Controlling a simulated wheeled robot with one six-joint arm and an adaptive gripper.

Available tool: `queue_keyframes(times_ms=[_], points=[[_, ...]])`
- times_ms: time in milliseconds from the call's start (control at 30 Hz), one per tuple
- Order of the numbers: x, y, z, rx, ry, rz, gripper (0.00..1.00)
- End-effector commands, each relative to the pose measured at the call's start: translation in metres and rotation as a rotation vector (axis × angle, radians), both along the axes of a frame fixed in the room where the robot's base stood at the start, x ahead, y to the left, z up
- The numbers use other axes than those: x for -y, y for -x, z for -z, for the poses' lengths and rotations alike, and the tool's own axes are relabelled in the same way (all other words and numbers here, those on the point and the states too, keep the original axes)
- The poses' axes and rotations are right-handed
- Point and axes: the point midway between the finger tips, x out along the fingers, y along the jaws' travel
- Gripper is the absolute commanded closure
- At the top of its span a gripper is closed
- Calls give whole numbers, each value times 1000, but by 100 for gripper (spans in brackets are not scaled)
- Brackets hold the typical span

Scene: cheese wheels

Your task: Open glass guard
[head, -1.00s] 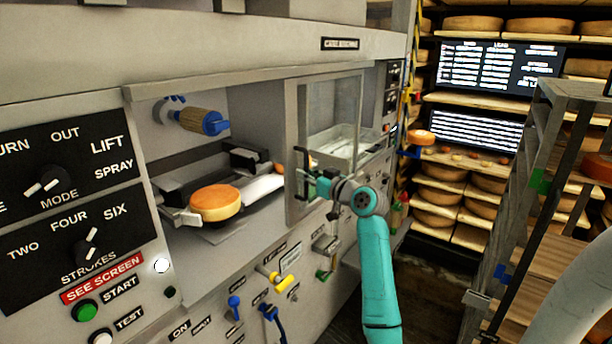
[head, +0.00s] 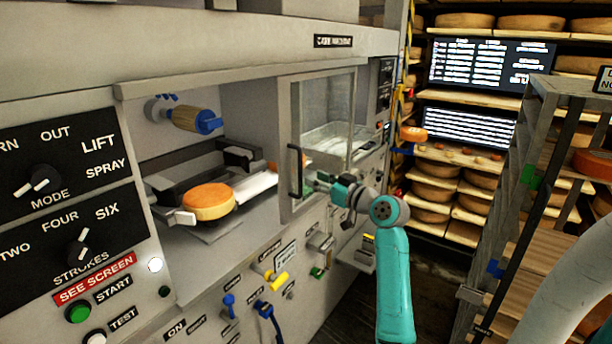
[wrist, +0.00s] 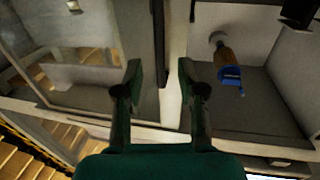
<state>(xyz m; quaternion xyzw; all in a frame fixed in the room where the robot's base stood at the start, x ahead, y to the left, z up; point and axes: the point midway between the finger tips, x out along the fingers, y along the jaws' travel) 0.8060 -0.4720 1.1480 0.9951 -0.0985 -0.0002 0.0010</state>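The glass guard (head: 326,125), a clear pane in a pale grey frame, stands at the right side of the machine's opening. Its upright black handle (head: 294,172) is on the left frame bar and also shows in the wrist view (wrist: 160,45). The left part of the opening is uncovered, with an orange cheese wheel (head: 209,201) inside. My gripper (head: 312,184) is just right of the handle's lower part, in front of the guard. In the wrist view my gripper (wrist: 158,78) has its two green fingers apart with nothing between the tips; the handle lies beyond them.
A blue-ended roller (head: 197,119) sticks out inside the opening. Control panels (head: 62,160) are at the left, and coloured levers (head: 272,278) sit below the opening. A wooden rack (head: 540,190) stands to the right, with cheese shelves (head: 465,200) behind. Dark floor shows between.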

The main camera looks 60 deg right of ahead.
Motion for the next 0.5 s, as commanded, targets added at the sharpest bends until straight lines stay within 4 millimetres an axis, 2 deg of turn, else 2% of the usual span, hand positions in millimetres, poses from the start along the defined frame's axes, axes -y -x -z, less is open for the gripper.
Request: queue_keyframes(times_ms=[33,200,500], points=[[-1,10,0,1,1,2,61],[-6,33,0,0,0,1,61],[-9,46,0,0,-1,0,61]])
